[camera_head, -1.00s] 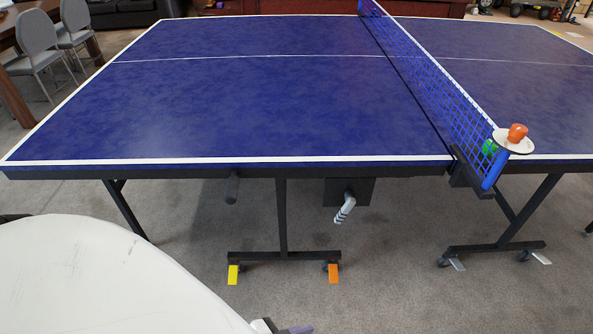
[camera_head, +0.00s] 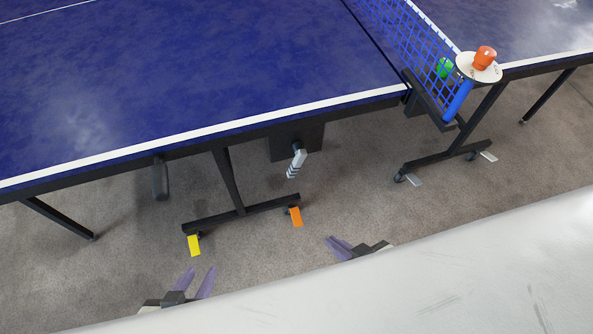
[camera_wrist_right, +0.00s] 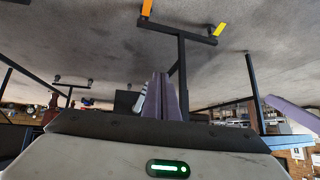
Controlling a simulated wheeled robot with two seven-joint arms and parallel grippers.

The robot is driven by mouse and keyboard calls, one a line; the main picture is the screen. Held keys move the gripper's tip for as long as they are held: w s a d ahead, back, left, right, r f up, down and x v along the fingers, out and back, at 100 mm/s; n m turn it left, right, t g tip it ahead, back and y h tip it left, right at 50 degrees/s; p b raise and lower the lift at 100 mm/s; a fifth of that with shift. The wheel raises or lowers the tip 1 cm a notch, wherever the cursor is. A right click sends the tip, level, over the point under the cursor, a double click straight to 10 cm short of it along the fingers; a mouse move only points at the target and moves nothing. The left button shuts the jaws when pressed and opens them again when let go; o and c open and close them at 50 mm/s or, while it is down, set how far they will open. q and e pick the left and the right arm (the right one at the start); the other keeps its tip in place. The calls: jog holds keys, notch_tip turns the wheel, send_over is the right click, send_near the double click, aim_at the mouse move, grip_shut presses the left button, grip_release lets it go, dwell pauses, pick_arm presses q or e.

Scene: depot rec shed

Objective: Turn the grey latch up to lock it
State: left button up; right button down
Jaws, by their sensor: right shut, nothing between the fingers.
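The grey latch (camera_head: 296,163) is a light grey handle with dark stripes. It hangs downward, slightly tilted, from a black box (camera_head: 284,148) under the near edge of the blue table. My right gripper (camera_head: 332,243) is below and to the right of the latch, apart from it, shut and empty. In the right wrist view its purple fingers (camera_wrist_right: 166,97) are together, and the latch (camera_wrist_right: 140,100) shows just left of them, partly hidden. My left gripper (camera_head: 200,270) is open and empty, low and to the left, below the yellow pedal.
A yellow pedal (camera_head: 193,245) and an orange pedal (camera_head: 296,217) are at the table's foot bar. The net post holds a white disc (camera_head: 478,68) with an orange cup (camera_head: 485,57). Carpet between grippers and table is clear.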

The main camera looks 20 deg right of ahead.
pick_arm(q)
jog(key=shift+o, duration=1.1)
jog(key=shift+s+f, duration=0.15)
jog(key=shift+s, duration=0.1)
jog(key=shift+o, duration=0.7)
jog(key=shift+d+f+b, duration=0.1)
jog(key=shift+f+b, duration=0.2)
jog(key=shift+b, duration=0.05)
pick_arm(e)
jog(key=w+f+m+t+y+b, duration=0.1)
jog(key=w+f+m+t+b, duration=0.2)
jog(key=w+f+m+b, duration=0.65)
pick_arm(q)
notch_tip(320, 180, down, 11)
jog(key=w+d+h+b, duration=0.1)
jog(key=d+b, duration=0.2)
jog(key=b, duration=0.6)
jog(key=shift+w+r, duration=0.15)
jog(key=shift+w, duration=0.15)
pick_arm(e)
jog(key=w+d+f+m+t+y, duration=0.1)
jog(key=w+d+m+t, duration=0.3)
jog(key=m, duration=0.7)
jog(key=d+t, duration=0.2)
jog(key=shift+w+d+t, duration=0.25)
jog(key=shift+w+t, duration=0.1)
jog(key=shift+t, duration=0.05)
jog(key=shift+m, duration=0.25)
